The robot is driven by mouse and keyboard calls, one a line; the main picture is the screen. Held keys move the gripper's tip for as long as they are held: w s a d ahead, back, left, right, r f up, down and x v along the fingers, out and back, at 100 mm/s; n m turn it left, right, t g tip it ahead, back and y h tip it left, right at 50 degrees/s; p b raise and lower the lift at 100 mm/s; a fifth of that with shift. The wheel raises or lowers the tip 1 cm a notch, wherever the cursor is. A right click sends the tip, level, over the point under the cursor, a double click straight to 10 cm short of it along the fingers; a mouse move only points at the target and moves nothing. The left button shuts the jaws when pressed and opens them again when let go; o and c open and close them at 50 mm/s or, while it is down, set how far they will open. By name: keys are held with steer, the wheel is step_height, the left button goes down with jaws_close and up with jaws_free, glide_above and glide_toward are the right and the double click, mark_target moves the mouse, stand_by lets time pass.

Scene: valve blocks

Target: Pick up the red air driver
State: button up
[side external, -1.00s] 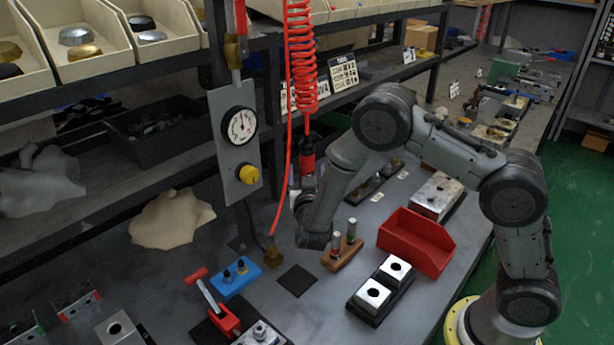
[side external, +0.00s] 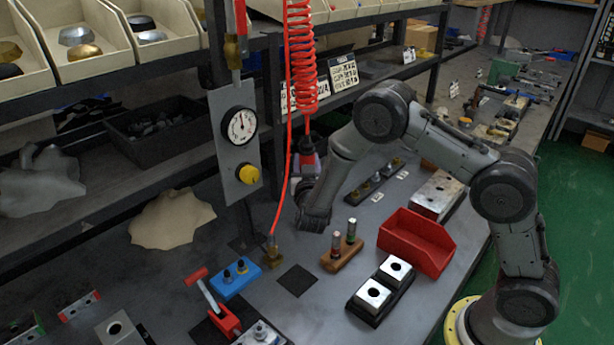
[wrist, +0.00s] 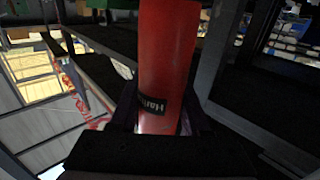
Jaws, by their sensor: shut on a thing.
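The red air driver (side external: 307,145) hangs upright below a red coiled hose in the side external view. My gripper (side external: 304,163) is around the driver's body from the side and hides much of it. In the wrist view the driver shows as a red cylinder (wrist: 167,55) with a dark label, standing between my gripper's dark fingers (wrist: 160,120). My gripper is shut on it. The driver's lower end is hidden.
The red coiled hose (side external: 300,60) runs upward from the driver. A grey gauge panel (side external: 235,150) stands to the left. Below are a wooden block with pegs (side external: 341,257), a red bin (side external: 416,241), white-topped blocks (side external: 373,294) and a blue block (side external: 236,279).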

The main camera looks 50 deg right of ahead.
jaws_close()
steer(key=shift+r, duration=0.15)
step_height(320, 180, up, 17)
steer(key=s+a+f+n+t+y, duration=0.1)
steer(key=s+a+n+y, duration=0.3)
steer(key=a, duration=0.8)
steer(key=s+a+f+n+t+y, duration=0.2)
steer(key=s+a+n+y, duration=0.2)
steer(key=s+a+y, duration=0.3)
steer(key=s+a+f+n+t+y, duration=0.1)
steer(key=s+a+n+y, duration=0.3)
steer(key=a, duration=1.3)
steer(key=s+y, duration=0.2)
steer(key=s, duration=0.1)
steer(key=shift+a+f+t+y, duration=0.2)
steer(key=shift+t+y, duration=0.1)
steer(key=shift+t, duration=0.1)
steer(key=shift+d, duration=0.1)
